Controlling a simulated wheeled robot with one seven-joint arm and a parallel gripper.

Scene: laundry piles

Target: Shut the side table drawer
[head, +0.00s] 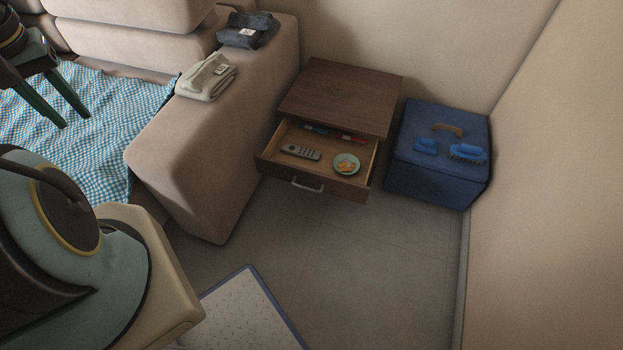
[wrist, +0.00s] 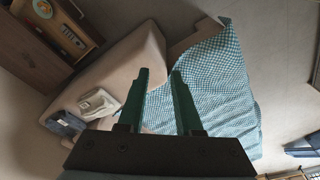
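The side table (head: 342,92) is dark brown wood and stands against the back wall, between the sofa arm and a blue box. Its drawer (head: 322,186) is pulled out toward me, with a pale metal handle (head: 307,187) on its front. Inside lie a grey remote (head: 300,152), a small green dish (head: 346,164) with orange bits, and blue and red items at the back. The drawer also shows at the upper left of the wrist view (wrist: 90,37). My gripper (wrist: 160,72) is open and empty above the sofa; its green fingers also show at the head view's left (head: 55,108).
A blue box (head: 420,180) with brushes on top stands right of the table. Folded clothes (head: 207,78) lie on the sofa arm (head: 215,150). A blue checked cloth (head: 105,125) covers the seat. The floor before the drawer is clear, with a pale mat (head: 248,312) nearer me.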

